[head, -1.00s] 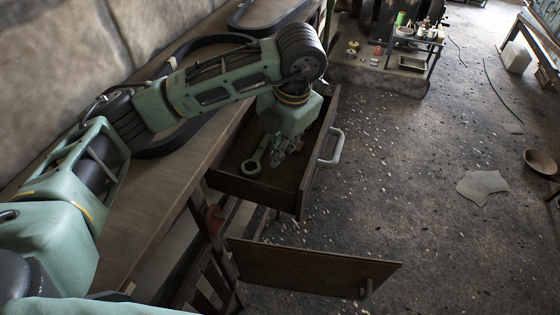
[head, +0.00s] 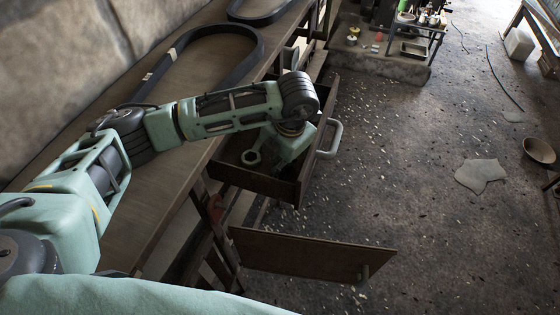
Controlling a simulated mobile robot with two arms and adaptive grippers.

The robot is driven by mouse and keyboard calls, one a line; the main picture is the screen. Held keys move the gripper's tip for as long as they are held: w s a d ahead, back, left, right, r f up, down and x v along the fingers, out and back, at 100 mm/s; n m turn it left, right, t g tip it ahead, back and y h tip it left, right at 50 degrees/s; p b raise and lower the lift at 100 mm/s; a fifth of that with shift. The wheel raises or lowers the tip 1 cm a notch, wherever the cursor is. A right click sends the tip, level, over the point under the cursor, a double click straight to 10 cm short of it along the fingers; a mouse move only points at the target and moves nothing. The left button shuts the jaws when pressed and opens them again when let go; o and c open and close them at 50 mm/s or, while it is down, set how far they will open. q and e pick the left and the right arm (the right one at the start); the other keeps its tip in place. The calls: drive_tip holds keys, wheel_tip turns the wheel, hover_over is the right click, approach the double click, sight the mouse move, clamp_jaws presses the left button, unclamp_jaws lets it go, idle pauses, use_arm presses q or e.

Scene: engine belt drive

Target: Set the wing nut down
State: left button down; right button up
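My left arm reaches over the bench into an open wooden drawer (head: 286,188). My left gripper (head: 276,166) is down inside the drawer. Its fingers are mostly hidden by the wrist and the drawer's shade, so I cannot tell whether they are open or shut. I cannot make out the wing nut. A ring-ended metal tool (head: 251,157), like a wrench, lies in the drawer just left of the gripper. My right gripper is not in view.
The drawer's pale handle (head: 331,139) faces right. Below it a cabinet door (head: 310,254) hangs open. Black belts (head: 205,62) lie on the wooden bench (head: 160,185). The floor to the right is mostly clear, with scattered debris.

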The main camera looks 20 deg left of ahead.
sight(286, 175)
use_arm(q)
drive_tip(key=c, duration=2.1)
unclamp_jaws()
drive_tip(key=shift+f, duration=0.1)
drive_tip(key=o, duration=0.3)
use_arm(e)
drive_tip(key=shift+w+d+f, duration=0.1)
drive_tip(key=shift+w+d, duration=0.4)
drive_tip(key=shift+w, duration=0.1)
use_arm(q)
drive_tip(key=shift+r, duration=0.3)
wheel_tip(286, 175, up, 12)
drive_tip(key=d+b, duration=0.2)
drive_tip(key=shift+s+f+b, duration=0.2)
drive_tip(key=shift+s+b, duration=0.2)
drive_tip(key=shift+s, duration=0.05)
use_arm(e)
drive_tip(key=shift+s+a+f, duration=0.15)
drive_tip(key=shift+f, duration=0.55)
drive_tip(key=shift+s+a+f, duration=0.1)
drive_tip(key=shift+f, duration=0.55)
